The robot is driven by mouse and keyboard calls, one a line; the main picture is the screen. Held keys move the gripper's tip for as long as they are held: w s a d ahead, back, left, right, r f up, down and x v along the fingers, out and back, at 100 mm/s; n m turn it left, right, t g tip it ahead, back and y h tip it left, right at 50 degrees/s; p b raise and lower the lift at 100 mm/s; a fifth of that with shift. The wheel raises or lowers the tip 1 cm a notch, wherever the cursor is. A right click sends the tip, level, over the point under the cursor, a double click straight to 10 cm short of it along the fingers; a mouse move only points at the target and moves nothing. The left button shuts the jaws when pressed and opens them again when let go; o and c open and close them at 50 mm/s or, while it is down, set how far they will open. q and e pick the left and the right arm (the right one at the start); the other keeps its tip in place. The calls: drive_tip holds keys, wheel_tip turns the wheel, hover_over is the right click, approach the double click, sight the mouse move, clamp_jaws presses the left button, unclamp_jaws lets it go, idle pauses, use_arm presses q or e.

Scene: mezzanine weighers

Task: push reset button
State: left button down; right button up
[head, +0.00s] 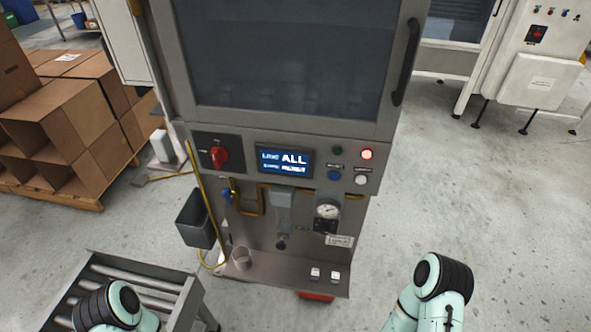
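The machine's control panel (225,137) faces me in the middle of the head view. At its right end are a dark green button (337,150), a lit red one (367,154), a blue one (334,175) and a white one (361,180). Their small labels are too blurred to read, so I cannot tell which is the reset button. Only links of my two arms show at the bottom left and bottom right, well apart from the panel. Neither gripper is in view.
A roller conveyor (187,290) stands at the lower left, beside my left arm. A dark bin (195,219) hangs on the machine's left side. A pressure gauge (327,211) sits below the buttons. Cardboard boxes (60,125) stand at left.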

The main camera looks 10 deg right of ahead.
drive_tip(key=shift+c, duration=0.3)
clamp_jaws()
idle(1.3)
